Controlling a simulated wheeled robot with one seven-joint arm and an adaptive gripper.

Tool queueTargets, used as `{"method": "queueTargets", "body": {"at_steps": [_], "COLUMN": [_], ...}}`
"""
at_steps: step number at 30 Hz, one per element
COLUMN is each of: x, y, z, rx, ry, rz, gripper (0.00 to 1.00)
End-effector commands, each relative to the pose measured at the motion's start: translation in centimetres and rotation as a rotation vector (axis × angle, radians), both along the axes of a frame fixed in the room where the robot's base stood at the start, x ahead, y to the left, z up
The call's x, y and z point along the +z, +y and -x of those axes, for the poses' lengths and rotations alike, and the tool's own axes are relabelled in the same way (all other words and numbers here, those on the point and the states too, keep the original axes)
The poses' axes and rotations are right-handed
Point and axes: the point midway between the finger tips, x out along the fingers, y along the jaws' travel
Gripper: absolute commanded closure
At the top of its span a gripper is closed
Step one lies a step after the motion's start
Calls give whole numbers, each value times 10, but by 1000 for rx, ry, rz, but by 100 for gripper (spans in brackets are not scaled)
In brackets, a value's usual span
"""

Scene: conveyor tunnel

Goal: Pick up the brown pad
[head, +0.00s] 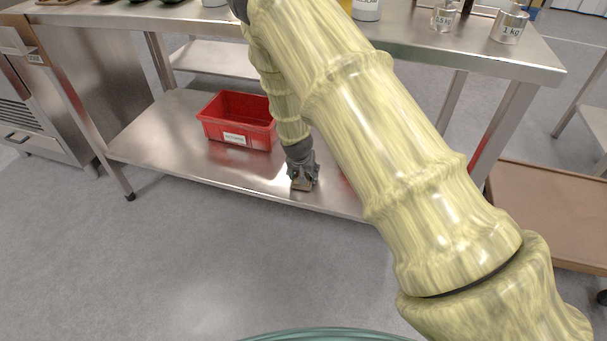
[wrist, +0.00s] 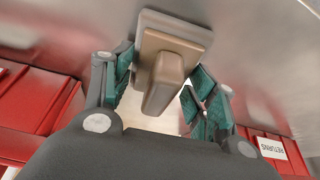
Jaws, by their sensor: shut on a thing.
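The brown pad (wrist: 165,80) is a brown block with a raised grip on a flat, paler plate. In the wrist view it sits between the two green-lined fingers of my gripper (wrist: 165,88), which is shut on it. In the head view my gripper (head: 302,180) points down at the lower steel shelf, near its front edge, and the pad (head: 301,185) shows at the fingertips. I cannot tell whether the pad touches the shelf.
A red bin (head: 238,120) with a white label stands on the lower shelf (head: 170,140), left of my gripper. A brown-topped cart (head: 550,210) stands at the right. The shelf's left part is clear.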

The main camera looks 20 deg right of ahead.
Motion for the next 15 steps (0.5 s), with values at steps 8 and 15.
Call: {"method": "queueTargets", "body": {"at_steps": [8,15], "x": [37,41], "y": [0,3], "z": [-1,47], "rx": [0,-1], "ry": [-1,4], "rz": [0,0], "gripper": [66,66]}}
